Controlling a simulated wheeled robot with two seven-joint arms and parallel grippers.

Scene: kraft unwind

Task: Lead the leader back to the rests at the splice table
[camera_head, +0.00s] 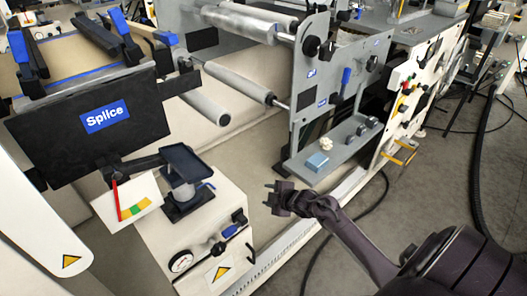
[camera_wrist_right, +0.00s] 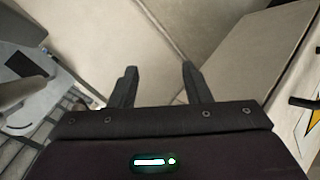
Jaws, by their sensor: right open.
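Behind the panel lies a tan, kraft-coloured surface (camera_head: 72,52) crossed by dark bars with blue ends (camera_head: 97,38). I cannot make out a separate leader or tell which parts are the rests. My right gripper (camera_head: 269,196) is open and empty, in front of the machine's pale lower panel and apart from the table. In the right wrist view its two fingers (camera_wrist_right: 159,72) stand apart with nothing between them. My left gripper is not in view.
Grey rollers (camera_head: 235,84) run to an upright side plate (camera_head: 312,95). A shelf (camera_head: 330,150) holds a light-blue block (camera_head: 317,161). A white cabinet (camera_head: 190,235) with a gauge and a small dark tray (camera_head: 187,163) stands left of my gripper. Cables lie on the floor at right.

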